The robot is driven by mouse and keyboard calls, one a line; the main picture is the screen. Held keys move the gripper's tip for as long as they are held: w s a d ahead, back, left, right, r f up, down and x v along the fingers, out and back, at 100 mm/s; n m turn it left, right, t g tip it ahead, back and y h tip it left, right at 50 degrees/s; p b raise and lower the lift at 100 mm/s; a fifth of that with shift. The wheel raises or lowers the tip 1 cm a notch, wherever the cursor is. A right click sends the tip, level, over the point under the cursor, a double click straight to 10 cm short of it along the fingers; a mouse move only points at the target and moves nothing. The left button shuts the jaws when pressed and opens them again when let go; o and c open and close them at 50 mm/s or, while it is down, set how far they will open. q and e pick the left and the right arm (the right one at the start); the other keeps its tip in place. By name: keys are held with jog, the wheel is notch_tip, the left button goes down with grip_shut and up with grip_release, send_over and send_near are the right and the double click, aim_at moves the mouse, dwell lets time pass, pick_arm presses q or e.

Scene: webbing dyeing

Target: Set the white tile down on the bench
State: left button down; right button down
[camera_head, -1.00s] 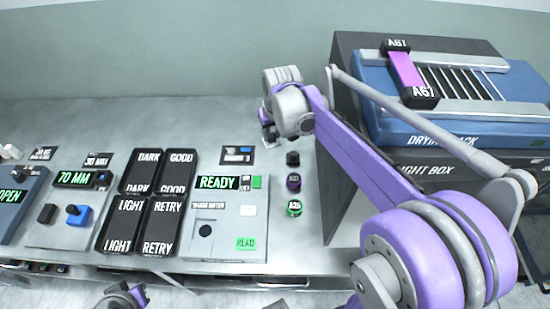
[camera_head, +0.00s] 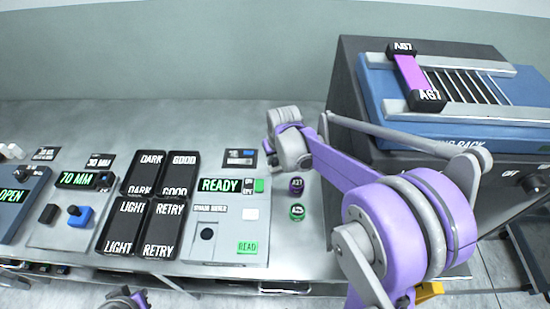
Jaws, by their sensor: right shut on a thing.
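My right gripper (camera_head: 272,160) is over the bench (camera_head: 330,235), just right of the small dark card (camera_head: 240,158) behind the shade meter. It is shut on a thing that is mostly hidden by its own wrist. I cannot make out the white tile clearly.
Two small labelled spools, one purple (camera_head: 296,186) and one green (camera_head: 297,212), stand right of the meter. Dark bins (camera_head: 158,228) and the 70 MM device (camera_head: 75,205) stand left.

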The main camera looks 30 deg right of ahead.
jog(key=shift+f, duration=0.15)
jog(key=c, duration=0.7)
grip_release()
jog(key=shift+o, duration=0.2)
jog(key=d+v, duration=0.1)
jog(key=v, duration=1.1)
jog(key=s+a+f, duration=0.2)
jog(key=s+a, duration=0.1)
jog(key=s, duration=0.2)
jog(key=s+a+f+n+t, duration=0.1)
jog(key=s+a+f, duration=0.1)
jog(key=s+a, duration=0.2)
jog(key=s+a+f+t, duration=0.1)
jog(key=s+a+f, duration=0.2)
jog(key=s, duration=0.4)
jog(key=shift+s+a+n+y+p, duration=0.3)
jog(key=shift+s+a+n+p, duration=0.05)
jog(key=shift+a+n, duration=0.05)
